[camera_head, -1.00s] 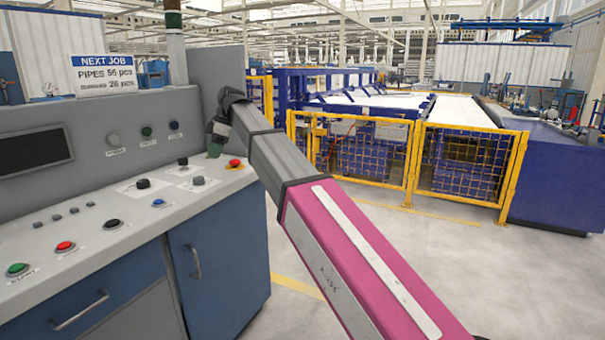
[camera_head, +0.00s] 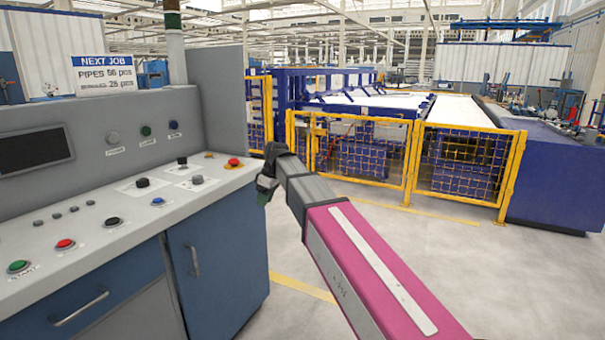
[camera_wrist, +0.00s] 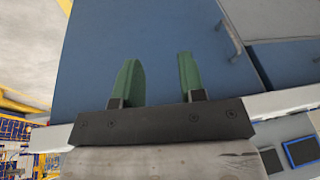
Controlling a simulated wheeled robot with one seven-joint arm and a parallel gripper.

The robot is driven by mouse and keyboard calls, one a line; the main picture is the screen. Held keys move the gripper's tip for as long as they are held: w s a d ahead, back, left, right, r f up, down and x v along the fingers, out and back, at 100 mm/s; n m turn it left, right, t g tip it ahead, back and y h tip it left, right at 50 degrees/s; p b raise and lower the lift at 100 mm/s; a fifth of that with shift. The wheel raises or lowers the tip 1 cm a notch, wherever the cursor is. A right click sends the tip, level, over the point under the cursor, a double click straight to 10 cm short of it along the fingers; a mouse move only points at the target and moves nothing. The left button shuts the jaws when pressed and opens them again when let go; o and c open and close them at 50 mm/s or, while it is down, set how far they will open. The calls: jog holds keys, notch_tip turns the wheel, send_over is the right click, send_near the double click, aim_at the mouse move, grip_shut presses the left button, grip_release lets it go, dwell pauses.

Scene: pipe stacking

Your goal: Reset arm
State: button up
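My arm, pink and grey, reaches up from the lower right in the head view. My gripper (camera_head: 264,190) is at its far end, beside the right end of the control console (camera_head: 120,232). In the wrist view my gripper (camera_wrist: 157,80) shows two green fingers standing apart with nothing between them. Behind the fingers is the blue cabinet front (camera_wrist: 90,50) of the console.
The console carries several knobs and buttons, among them a red button (camera_head: 233,163) at its right end and a green one (camera_head: 18,266) at front left. A yellow mesh fence (camera_head: 400,160) stands behind. The grey floor (camera_head: 420,265) to the right is clear.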

jog(key=s+d+f+m+h, duration=0.1)
jog(key=s+d+f+m, duration=0.4)
jog(key=d+f, duration=0.4)
jog(key=s+d+f+m+h, duration=0.1)
jog(key=s+d+f+m, duration=0.3)
jog(key=d+f, duration=0.6)
jog(key=s+d+f+m+h, duration=0.1)
jog(key=s+d+f+m, duration=0.4)
jog(key=d, duration=0.8)
jog(key=s+f, duration=0.3)
jog(key=f, duration=0.2)
jog(key=shift+s+d+m, duration=0.15)
jog(key=shift+d+m, duration=0.05)
jog(key=shift+m, duration=0.1)
